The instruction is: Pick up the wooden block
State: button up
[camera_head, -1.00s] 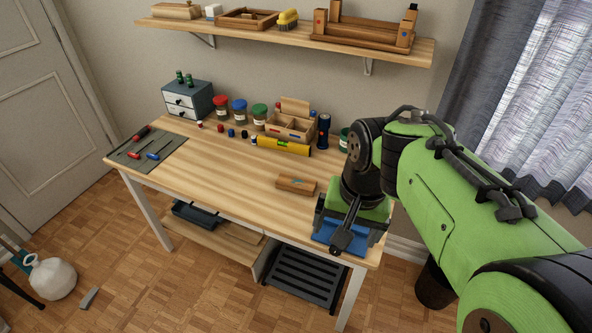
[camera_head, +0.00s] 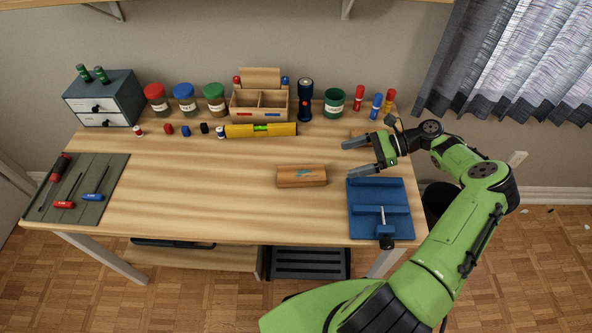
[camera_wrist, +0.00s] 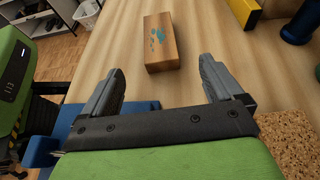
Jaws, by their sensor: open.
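The wooden block (camera_head: 301,177) lies flat on the desk, right of the middle, with a blue-green mark on its top. It also shows in the wrist view (camera_wrist: 161,47), ahead of the fingertips and a little left of the midline between them. My gripper (camera_head: 349,157) is open and empty, to the right of the block and apart from it. In the wrist view both fingers of my gripper (camera_wrist: 160,66) are spread, with bare desk between them.
A blue vise (camera_head: 379,196) sits at the desk's right edge, close under my arm. A yellow level (camera_head: 261,130) lies behind the block, near a wooden caddy (camera_head: 259,105) and flashlight (camera_head: 305,101). A tool mat (camera_head: 76,187) is far left. The desk left of the block is clear.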

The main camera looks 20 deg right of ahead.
aim_at(304, 173)
jog(key=b+x, duration=0.3)
jog(key=x, duration=1.1)
jog(key=shift+a+f, duration=0.1)
jog(key=shift+f, duration=0.1)
jog(key=shift+r, duration=0.1)
jog(key=c, duration=1.1)
